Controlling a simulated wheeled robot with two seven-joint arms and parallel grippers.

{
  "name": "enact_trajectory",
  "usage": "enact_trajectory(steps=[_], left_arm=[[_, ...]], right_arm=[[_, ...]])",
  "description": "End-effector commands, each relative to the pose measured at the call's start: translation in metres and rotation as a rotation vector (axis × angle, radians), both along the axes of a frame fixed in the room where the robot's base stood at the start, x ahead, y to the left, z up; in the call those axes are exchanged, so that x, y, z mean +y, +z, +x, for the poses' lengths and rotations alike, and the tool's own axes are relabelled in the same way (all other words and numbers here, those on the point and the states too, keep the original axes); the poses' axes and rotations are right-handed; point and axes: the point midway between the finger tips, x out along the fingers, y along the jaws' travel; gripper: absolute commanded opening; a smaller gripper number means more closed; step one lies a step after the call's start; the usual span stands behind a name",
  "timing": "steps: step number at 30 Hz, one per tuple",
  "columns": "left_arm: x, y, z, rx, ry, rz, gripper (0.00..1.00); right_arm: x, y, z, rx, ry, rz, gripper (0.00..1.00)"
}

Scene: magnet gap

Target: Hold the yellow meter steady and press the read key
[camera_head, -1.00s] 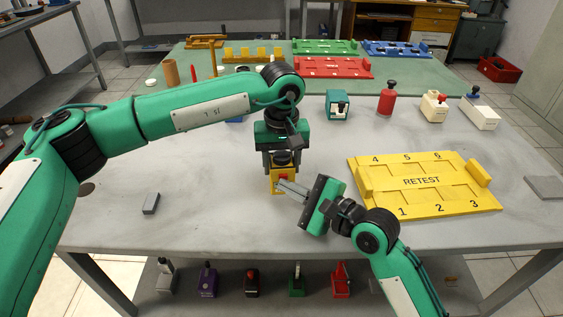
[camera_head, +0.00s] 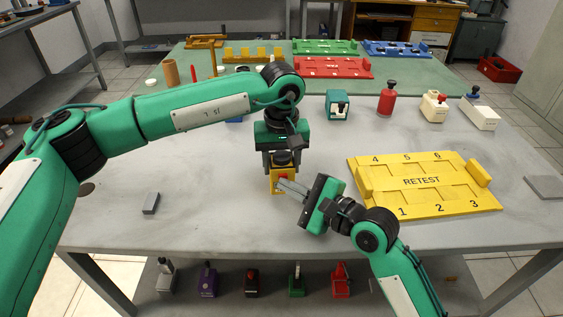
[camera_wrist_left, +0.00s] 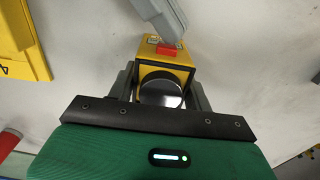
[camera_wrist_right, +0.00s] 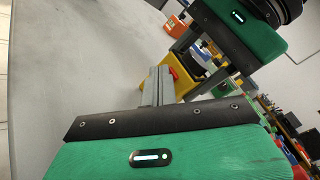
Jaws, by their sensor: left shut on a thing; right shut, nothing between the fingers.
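The yellow meter (camera_head: 288,186) stands upright on the grey table, with a dark round knob or dial (camera_wrist_left: 160,93) and a red key (camera_wrist_left: 167,50). My left gripper (camera_head: 281,162) is above it, shut on its upper part with one finger on each side. My right gripper (camera_head: 281,182) is shut and empty, its fingertips at the meter's front beside the red key. In the left wrist view the fingertips (camera_wrist_left: 172,36) partly cover the red key and seem to touch it. I cannot tell whether the key is pushed in.
A yellow RETEST tray (camera_head: 421,194) lies to the right. A small grey block (camera_head: 151,204) lies at the left. A teal device (camera_head: 338,106), a red bottle-shaped item (camera_head: 386,103) and pale devices (camera_head: 434,107) stand behind. The table between the meter and the grey block is clear.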

Motion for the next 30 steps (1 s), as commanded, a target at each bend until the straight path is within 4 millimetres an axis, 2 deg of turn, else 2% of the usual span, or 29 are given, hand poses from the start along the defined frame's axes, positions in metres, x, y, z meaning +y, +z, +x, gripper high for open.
enact_trajectory(steps=[6, 17, 30], left_arm=[[0.000, -0.001, 0.000, 0.001, 0.000, 0.002, 0.23], [0.000, -0.001, 0.000, 0.001, 0.000, 0.001, 0.23], [0.000, -0.001, 0.000, 0.001, 0.000, 0.001, 0.23]], right_arm=[[-0.001, 0.000, -0.011, 0.000, -0.001, 0.001, 0.00], [-0.001, 0.000, -0.014, 0.000, 0.000, 0.000, 0.00], [-0.005, -0.001, -0.057, 0.001, 0.000, 0.001, 0.00]])
